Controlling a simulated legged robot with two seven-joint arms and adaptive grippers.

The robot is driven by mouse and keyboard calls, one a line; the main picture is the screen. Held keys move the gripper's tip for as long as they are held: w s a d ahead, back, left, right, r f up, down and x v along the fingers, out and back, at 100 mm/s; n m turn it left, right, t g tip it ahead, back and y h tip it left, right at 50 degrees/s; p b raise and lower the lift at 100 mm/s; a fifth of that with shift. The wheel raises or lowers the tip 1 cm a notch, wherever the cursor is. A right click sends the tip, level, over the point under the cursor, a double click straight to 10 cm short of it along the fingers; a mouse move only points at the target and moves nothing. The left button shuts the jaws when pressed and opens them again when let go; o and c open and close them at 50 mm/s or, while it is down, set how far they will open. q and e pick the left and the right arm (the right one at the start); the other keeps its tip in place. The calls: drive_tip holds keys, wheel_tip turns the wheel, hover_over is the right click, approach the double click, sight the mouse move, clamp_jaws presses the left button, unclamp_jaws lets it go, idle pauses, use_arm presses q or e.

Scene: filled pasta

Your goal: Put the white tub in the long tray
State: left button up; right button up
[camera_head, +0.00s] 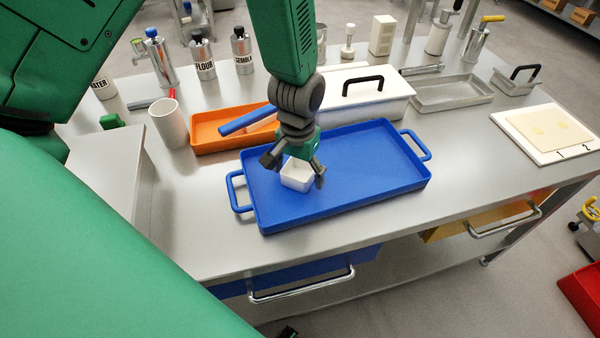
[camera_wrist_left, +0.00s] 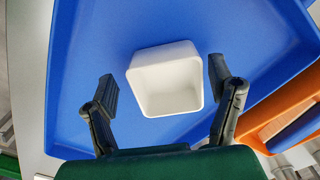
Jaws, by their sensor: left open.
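The white tub (camera_head: 296,178) is small, square and empty, and it appears to rest upright on the floor of the long blue tray (camera_head: 365,160), in its left part. My left gripper (camera_head: 295,170) is directly above the tub with its fingers spread on either side of it. In the left wrist view the tub (camera_wrist_left: 168,85) sits between the two open fingers, with a visible gap on each side and blue tray floor (camera_wrist_left: 110,40) around it. My right gripper is not in view.
An orange tray (camera_head: 207,130) with a blue-handled tool stands behind the blue tray, near a white cup (camera_head: 168,122). A white lidded box (camera_head: 350,98), a grey metal tray (camera_head: 450,92) and a board with dough (camera_head: 548,133) lie behind and to the right. The front table strip is clear.

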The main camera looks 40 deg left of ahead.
use_arm(q)
wheel_tip(320, 180, up, 12)
drive_tip(key=p, duration=0.1)
drive_tip(key=shift+f, duration=0.25)
drive_tip(key=shift+a+f, duration=0.1)
drive_tip(key=shift+a, duration=0.1)
drive_tip(key=shift+p, duration=0.3)
